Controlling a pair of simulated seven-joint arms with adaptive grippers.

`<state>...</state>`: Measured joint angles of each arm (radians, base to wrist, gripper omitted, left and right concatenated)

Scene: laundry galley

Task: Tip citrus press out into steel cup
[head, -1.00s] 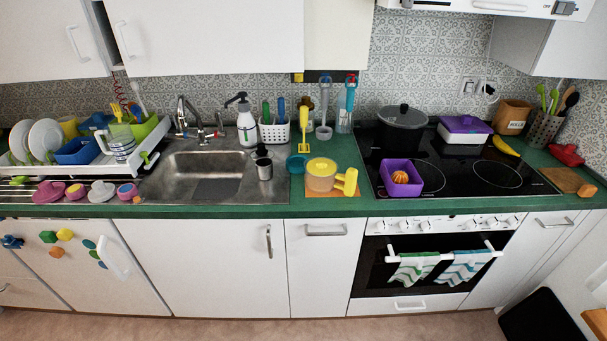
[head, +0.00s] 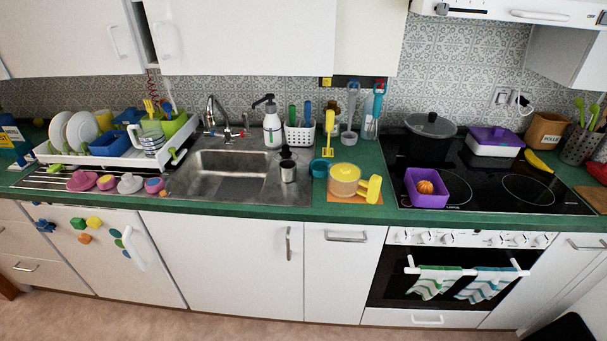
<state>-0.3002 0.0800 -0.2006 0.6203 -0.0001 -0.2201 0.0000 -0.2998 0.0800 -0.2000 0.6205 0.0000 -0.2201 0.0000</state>
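A yellow round vessel (head: 344,180) with a paler side stands on an orange mat (head: 357,204) on the counter, right of the sink. A yellow handle-like part (head: 374,188) is at its right side. It looks like the citrus press, but I cannot be sure, and its contents do not show. The steel cup (head: 288,172) stands upright at the sink's right edge, left of the yellow vessel and apart from it. Its inside is too small to make out. Neither of my grippers is in view.
A purple bin (head: 440,190) holding an orange fruit (head: 425,187) sits on the black hob (head: 490,180). A dish rack (head: 60,159) stands at left.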

